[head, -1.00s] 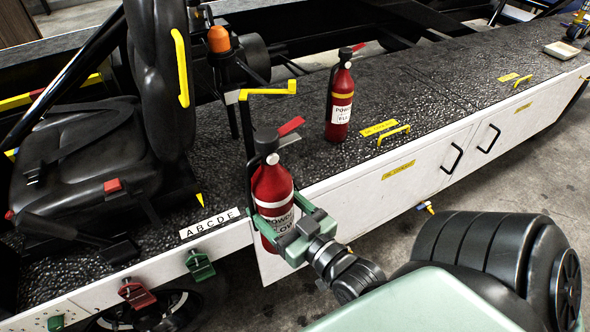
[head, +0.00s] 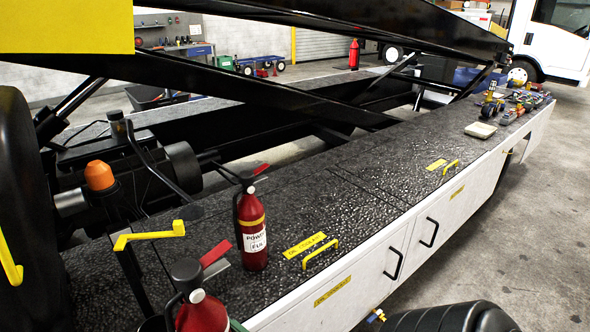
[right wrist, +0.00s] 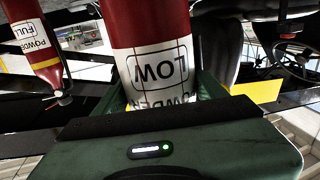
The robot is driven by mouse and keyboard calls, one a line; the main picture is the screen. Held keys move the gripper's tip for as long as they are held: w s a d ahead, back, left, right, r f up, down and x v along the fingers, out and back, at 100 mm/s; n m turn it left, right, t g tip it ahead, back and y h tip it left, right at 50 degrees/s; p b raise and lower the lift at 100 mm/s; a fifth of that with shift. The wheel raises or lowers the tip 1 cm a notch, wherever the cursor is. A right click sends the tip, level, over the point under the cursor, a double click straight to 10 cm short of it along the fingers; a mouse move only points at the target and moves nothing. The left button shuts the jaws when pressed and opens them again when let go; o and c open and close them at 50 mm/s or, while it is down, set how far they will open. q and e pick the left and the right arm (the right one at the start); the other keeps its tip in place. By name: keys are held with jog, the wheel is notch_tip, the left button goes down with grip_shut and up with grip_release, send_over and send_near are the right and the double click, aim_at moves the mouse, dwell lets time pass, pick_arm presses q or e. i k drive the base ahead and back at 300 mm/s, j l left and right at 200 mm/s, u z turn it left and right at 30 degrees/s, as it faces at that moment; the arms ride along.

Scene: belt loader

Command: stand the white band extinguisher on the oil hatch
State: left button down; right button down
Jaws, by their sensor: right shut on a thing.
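The white band extinguisher (head: 203,314) is red with a LOW label. It shows at the bottom edge of the head view, its lower body cut off, and close up in the right wrist view (right wrist: 150,25). My right gripper (right wrist: 160,92) is shut around its body, in front of the deck's near edge. The nearer yellow deck label (head: 305,245), beside a yellow handle (head: 320,254), seems to begin with OIL; the rest is hard to read. That hatch area lies to the right of the held extinguisher. My left gripper is not in view.
A yellow-banded extinguisher (head: 252,232) labelled FULL stands upright on the black deck (head: 370,185), just left of the nearer label. A yellow crank handle (head: 150,234) stands at left. Farther right are another label (head: 436,165), a pale tray (head: 480,130) and clutter.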

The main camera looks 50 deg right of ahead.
aim_at(337, 204)
jog(key=l, duration=1.5)
jog(key=i+l, duration=0.1)
jog(key=l, duration=1.4)
